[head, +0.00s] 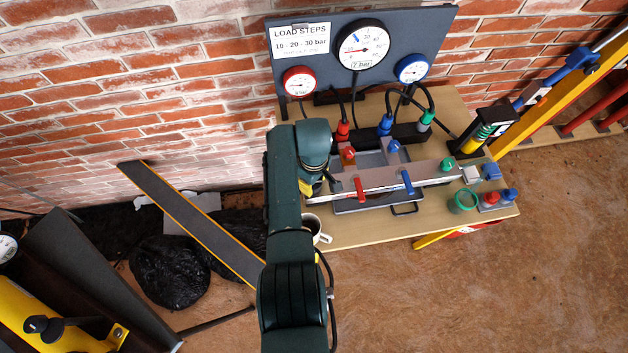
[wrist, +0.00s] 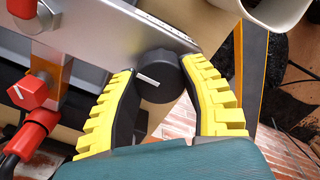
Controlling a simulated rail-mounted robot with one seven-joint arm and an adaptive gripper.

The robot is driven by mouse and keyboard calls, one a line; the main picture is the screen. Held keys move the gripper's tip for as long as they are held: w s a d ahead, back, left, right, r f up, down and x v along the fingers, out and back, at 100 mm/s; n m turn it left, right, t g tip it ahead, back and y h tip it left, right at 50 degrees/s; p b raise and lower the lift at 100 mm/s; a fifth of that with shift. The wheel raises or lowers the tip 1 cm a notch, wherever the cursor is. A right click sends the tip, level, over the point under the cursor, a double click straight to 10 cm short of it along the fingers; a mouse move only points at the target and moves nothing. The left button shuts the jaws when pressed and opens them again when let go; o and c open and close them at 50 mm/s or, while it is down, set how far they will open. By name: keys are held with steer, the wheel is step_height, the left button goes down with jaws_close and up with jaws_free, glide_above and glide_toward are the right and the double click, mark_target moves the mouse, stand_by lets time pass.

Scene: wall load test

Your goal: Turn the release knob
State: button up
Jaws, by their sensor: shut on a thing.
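The black round release knob (wrist: 160,68) is in the wrist view, at the end of a grey metal bar (wrist: 105,28). It has a small white mark on its face. My gripper (wrist: 157,80), with ribbed yellow and black fingers, is shut on the knob, one finger on each side. In the head view my gripper (head: 308,186) is at the left end of the bar, mostly behind my arm. I cannot make out the knob there.
A wooden table (head: 350,232) carries the rig, with red, blue and green valves. A white mug (head: 316,228) stands close to my arm. A gauge panel (head: 430,40) stands behind. A red valve (wrist: 32,90) is left of my fingers in the wrist view.

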steer(key=shift+f+n, duration=0.15)
steer(key=shift+n, duration=0.15)
steer(key=o, duration=1.2)
steer(key=shift+o, duration=0.2)
step_height(320, 180, up, 12)
